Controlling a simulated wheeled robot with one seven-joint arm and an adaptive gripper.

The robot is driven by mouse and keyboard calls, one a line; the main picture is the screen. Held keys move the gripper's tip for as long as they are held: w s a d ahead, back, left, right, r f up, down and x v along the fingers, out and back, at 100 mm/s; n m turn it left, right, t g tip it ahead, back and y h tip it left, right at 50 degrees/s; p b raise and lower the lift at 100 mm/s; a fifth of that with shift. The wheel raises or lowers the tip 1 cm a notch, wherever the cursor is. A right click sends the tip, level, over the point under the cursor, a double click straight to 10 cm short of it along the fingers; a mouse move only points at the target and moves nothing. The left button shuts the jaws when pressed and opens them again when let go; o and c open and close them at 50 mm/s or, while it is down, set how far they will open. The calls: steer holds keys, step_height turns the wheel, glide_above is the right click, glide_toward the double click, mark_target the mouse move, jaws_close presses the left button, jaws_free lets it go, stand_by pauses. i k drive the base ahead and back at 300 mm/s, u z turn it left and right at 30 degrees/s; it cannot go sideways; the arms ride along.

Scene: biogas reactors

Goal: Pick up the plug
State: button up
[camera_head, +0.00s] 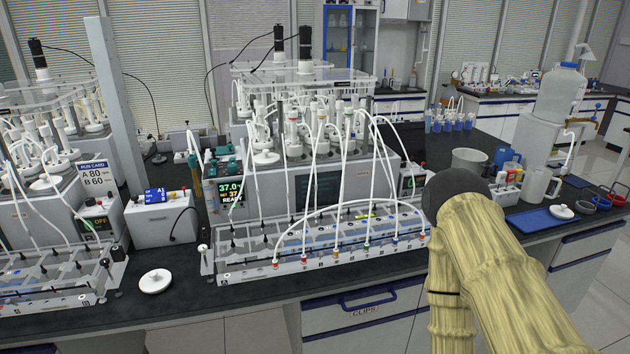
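A white round plug-like piece (155,281), a flat disc with a small knob on top, lies on the black bench top near its front edge, left of the central rack. A similar white round piece (562,211) lies on the blue tray (536,221) at the right. I cannot tell from the picture alone which one is the plug. My arm shows at the lower right as a yellowish link with a dark rounded end, in front of the bench. My gripper's fingers are not in view.
A clear rack (320,268) with several tubes and white hoses stands at the centre, another rack (50,285) at the left. A white control box (160,217) stands behind the left disc. A metal pot (468,160) and a jug (540,185) stand at the right.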

mark_target(155, 282)
steer(key=u, duration=3.1)
steer(key=i, duration=1.7)
steer(key=z, duration=2.65)
